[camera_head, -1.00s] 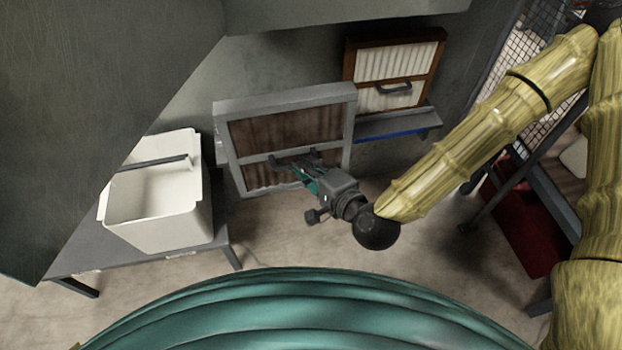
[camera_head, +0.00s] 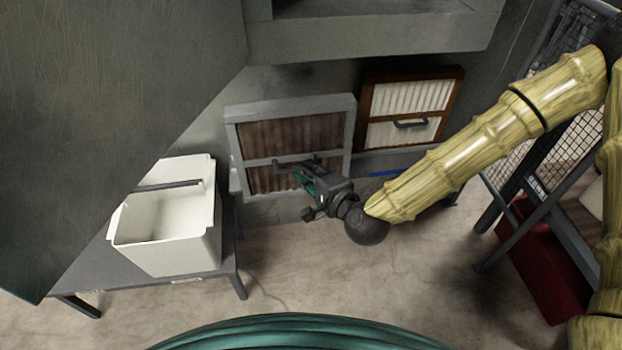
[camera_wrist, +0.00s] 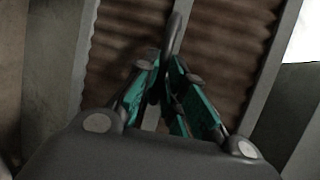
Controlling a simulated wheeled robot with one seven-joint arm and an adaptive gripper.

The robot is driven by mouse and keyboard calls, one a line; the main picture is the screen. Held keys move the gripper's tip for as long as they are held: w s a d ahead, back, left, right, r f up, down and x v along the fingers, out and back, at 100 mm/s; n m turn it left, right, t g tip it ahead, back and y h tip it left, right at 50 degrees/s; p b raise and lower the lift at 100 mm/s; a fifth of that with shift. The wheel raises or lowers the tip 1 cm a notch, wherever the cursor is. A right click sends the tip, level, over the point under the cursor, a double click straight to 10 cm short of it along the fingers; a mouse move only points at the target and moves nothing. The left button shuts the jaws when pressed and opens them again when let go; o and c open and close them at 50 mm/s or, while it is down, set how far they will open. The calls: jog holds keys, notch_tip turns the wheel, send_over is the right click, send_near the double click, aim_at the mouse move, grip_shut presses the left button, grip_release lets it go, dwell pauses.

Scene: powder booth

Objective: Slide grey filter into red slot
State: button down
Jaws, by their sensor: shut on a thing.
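The grey filter (camera_head: 238,150) has a grey frame, brown pleats and a crossbar. It stands upright in the head view, left of the brown-framed filter. My gripper (camera_head: 298,168) is shut on its handle, on the near side at the crossbar. In the wrist view the teal-padded fingers of my gripper (camera_wrist: 170,72) close around the dark handle, with the grey filter's brown pleats (camera_wrist: 120,45) behind. I cannot make out a red slot; the grey filter hides part of the wall behind it.
A brown-framed filter with white pleats (camera_head: 437,95) stands on a ledge with a blue strip (camera_head: 385,173). A white tub (camera_head: 180,256) sits on a grey table (camera_head: 232,262) at left. A dark red box (camera_head: 545,265) is at right. A large grey panel (camera_head: 100,130) blocks the upper left.

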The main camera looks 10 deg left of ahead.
jog(key=shift+w+a, duration=0.4)
jog(key=shift+w, duration=0.35)
jog(key=w+a+b, duration=0.1)
jog(key=w+a, duration=0.3)
jog(key=w, duration=0.9)
jog(key=shift+f+b, duration=0.25)
jog(key=shift+b, duration=0.15)
jog(key=shift+w+a+r, duration=0.2)
jog(key=shift+w+a, duration=0.05)
jog(key=shift+w, duration=0.25)
dwell(1.3)
jog(key=shift+f, duration=0.45)
dwell(0.5)
jog(key=shift+f+b, duration=0.65)
jog(key=shift+f, duration=0.3)
